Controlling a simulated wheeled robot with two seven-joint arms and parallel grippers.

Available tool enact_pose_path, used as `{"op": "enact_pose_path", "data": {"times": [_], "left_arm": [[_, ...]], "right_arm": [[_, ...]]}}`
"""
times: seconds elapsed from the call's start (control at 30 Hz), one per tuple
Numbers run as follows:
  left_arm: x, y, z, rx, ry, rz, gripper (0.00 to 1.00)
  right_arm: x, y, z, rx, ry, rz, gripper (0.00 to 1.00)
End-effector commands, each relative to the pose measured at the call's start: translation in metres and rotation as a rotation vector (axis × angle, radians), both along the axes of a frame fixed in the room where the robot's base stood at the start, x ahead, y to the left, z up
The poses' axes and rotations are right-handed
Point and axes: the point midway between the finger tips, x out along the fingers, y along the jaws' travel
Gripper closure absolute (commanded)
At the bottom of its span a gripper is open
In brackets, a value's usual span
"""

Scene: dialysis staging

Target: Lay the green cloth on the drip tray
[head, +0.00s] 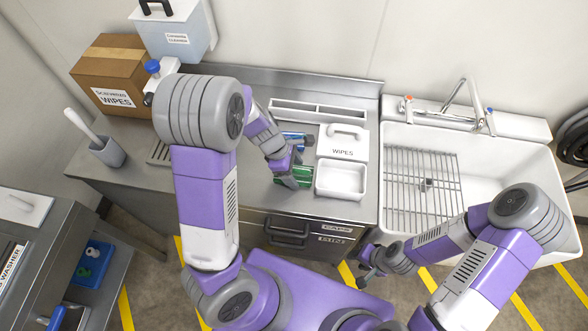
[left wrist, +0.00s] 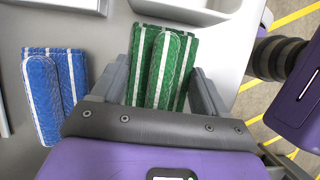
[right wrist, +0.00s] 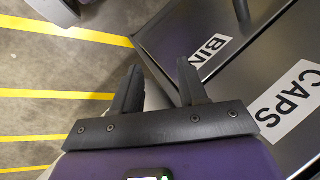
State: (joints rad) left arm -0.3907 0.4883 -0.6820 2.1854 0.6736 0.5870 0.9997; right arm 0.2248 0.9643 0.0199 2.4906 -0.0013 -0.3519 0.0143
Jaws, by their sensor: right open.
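Green cloths with white stripes lie folded on the steel counter; the front green cloth (left wrist: 163,72) lies over others in the left wrist view. Green also shows in the head view (head: 294,178), partly behind my left gripper (head: 290,182). My left gripper, also in the left wrist view (left wrist: 163,88), is open, with its fingers on either side of the green cloth. The drip tray (head: 159,154) is a dark slatted plate below the dispenser, partly hidden by my left arm. My right gripper (head: 366,267) is open and empty in front of the cabinet; the right wrist view (right wrist: 158,85) shows its spread fingers.
Blue cloths (left wrist: 45,95) lie beside the green ones. A white wipes box (head: 342,142) and an empty white tray (head: 341,180) stand to the right. A cardboard box (head: 112,72) and grey cup (head: 108,152) stand left. The sink (head: 500,175) is far right.

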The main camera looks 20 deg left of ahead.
Motion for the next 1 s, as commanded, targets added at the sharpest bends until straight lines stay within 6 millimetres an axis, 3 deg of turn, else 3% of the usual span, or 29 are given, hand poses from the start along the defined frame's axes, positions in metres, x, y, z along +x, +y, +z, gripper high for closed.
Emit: {"op": "enact_pose_path", "data": {"times": [0.03,0.17,0.57,1.0], "left_arm": [[0.0,0.0,-0.001,0.001,0.0,0.0,0.19],[-0.001,0.0,-0.001,0.001,0.002,-0.001,0.01],[-0.001,0.0,0.006,0.0,0.003,-0.001,0.01],[-0.008,0.033,0.09,0.0,-0.002,0.001,0.01]], "right_arm": [[0.0,0.0,0.0,0.0,0.0,0.0,0.57],[0.0,0.0,0.0,0.0,0.0,0.0,0.57],[0.0,0.0,0.005,0.0,0.0,0.0,0.57],[0.0,0.0,0.05,0.0,0.0,0.0,0.57]]}}
